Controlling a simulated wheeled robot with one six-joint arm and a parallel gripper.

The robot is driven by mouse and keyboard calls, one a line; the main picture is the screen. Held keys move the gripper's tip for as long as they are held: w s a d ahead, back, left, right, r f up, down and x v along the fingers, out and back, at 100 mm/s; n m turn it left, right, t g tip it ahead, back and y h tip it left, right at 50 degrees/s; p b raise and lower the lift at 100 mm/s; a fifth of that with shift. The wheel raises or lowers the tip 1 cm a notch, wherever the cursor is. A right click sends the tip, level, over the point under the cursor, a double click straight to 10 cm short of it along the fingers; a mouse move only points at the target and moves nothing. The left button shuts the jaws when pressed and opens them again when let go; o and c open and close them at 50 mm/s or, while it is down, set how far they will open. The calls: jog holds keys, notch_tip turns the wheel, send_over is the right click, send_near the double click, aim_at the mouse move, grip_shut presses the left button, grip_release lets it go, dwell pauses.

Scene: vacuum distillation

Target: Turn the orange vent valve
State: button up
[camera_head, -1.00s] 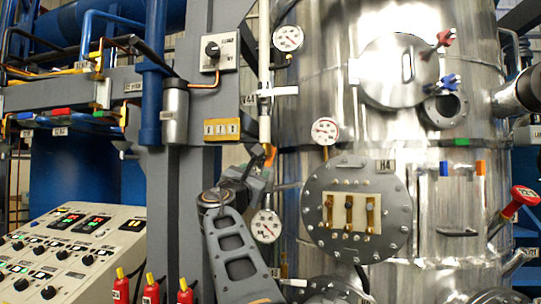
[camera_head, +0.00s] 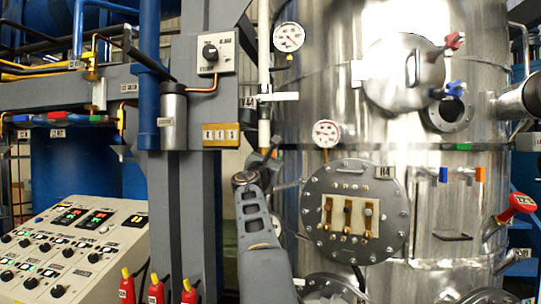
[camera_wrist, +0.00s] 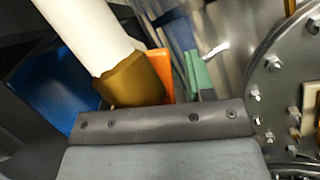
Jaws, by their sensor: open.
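A small orange piece (camera_head: 274,153) shows beside the white vertical pipe, partly hidden by my arm. In the wrist view an orange flat part (camera_wrist: 161,65) stands behind the brass-coloured end of a white pipe (camera_wrist: 92,30); it looks like the valve's handle, but its full shape is hidden. My gripper (camera_head: 266,157) is at that pipe, small and dark in the head view. It is open, with nothing seen held. The wrist view shows a grey bar with screws across the front, and I cannot tell whether the fingers touch the orange part.
A second orange handle (camera_head: 480,174) sits on the steel tank (camera_head: 440,215), beside a blue one (camera_head: 443,174). A bolted round flange (camera_head: 325,240) is right of my arm; it also shows in the wrist view (camera_wrist: 258,95). A green part (camera_wrist: 197,75) is close to the orange one.

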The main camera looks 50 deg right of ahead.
jog(key=shift+c, duration=0.2)
grip_shut()
dwell(0.4)
